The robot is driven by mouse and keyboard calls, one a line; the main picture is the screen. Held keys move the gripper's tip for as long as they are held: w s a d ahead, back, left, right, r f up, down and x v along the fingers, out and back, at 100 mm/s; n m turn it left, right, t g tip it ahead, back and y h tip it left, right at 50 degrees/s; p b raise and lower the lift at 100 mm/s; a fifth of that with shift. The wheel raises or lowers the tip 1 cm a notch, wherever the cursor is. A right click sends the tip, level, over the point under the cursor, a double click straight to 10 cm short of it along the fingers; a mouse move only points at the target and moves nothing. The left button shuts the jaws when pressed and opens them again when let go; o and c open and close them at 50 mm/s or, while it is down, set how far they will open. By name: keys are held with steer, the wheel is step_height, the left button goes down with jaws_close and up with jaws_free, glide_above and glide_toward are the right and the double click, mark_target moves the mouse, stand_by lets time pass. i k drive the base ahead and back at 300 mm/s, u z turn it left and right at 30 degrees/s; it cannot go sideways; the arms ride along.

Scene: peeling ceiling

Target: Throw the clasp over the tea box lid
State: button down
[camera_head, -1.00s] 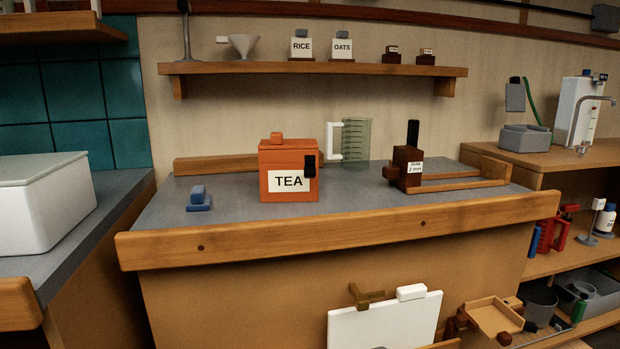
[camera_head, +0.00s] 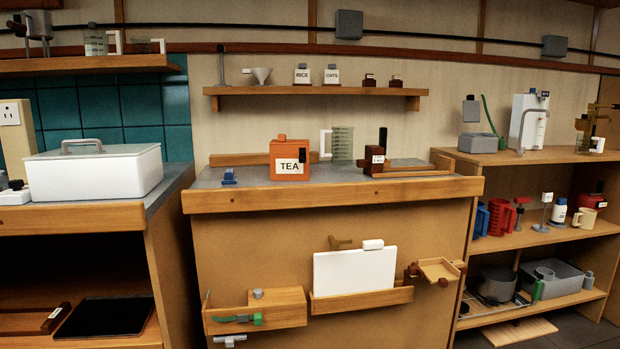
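The tea box (camera_head: 286,169) is an orange box with a white TEA label, standing upright on the grey counter top (camera_head: 240,179). Its lid (camera_head: 291,146) sits on top, with a small orange knob. A dark clasp (camera_head: 314,157) shows at the box's upper right edge; from this distance I cannot tell how it lies against the lid. My gripper is not in view.
A blue block (camera_head: 229,177) lies left of the box. A clear measuring jug (camera_head: 342,143) and a dark wooden holder (camera_head: 375,160) stand to its right. A shelf (camera_head: 330,91) hangs above. A white bin (camera_head: 95,174) is at left.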

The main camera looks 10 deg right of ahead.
mark_target(301, 151)
steer(key=u, duration=0.75)
steer(key=i, duration=1.4)
steer(key=z, duration=0.1)
